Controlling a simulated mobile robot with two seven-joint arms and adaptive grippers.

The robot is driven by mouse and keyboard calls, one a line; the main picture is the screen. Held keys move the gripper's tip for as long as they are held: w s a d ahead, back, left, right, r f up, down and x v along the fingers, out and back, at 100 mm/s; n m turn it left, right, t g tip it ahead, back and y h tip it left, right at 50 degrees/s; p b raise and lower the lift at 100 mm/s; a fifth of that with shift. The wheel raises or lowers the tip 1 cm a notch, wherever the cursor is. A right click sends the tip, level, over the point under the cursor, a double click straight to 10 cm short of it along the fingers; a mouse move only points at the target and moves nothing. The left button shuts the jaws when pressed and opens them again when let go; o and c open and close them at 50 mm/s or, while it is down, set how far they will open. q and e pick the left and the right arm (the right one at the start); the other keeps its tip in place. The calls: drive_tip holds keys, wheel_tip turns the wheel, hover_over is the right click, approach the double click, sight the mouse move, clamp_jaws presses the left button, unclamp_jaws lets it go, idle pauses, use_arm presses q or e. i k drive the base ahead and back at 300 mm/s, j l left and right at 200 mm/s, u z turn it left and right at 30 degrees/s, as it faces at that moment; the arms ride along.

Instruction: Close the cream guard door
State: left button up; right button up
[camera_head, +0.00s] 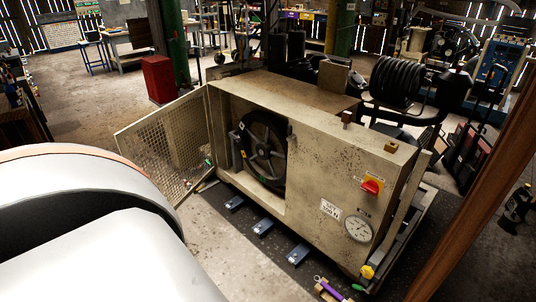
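The cream guard door (170,146) is a mesh panel in a solid frame. It stands swung wide open to the left of the cream compressor housing (327,195), joined along the opening's left edge. Through the opening a dark spoked flywheel (263,152) shows. A large white and orange rounded part of my own body fills the lower left and hides the floor before the door's lower left part. Neither my left nor my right gripper can be seen.
The housing carries a red switch (371,186) and a round gauge (358,229). Several blue-grey brackets (263,226) and a purple-handled tool (330,288) lie along its front base. A brown post (484,190) crosses the right side. A red cabinet (159,79) stands behind the door.

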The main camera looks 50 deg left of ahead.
sight(119, 136)
drive_tip(key=u, duration=1.2)
drive_tip(key=i+j, duration=0.2)
drive_tip(key=j, duration=0.15)
drive_tip(key=i+j+u, duration=0.1)
drive_tip(key=j, duration=0.3)
drive_tip(key=i+j, duration=0.3)
drive_tip(key=i+j+u, duration=0.1)
drive_tip(key=j, duration=0.3)
drive_tip(key=i, duration=0.1)
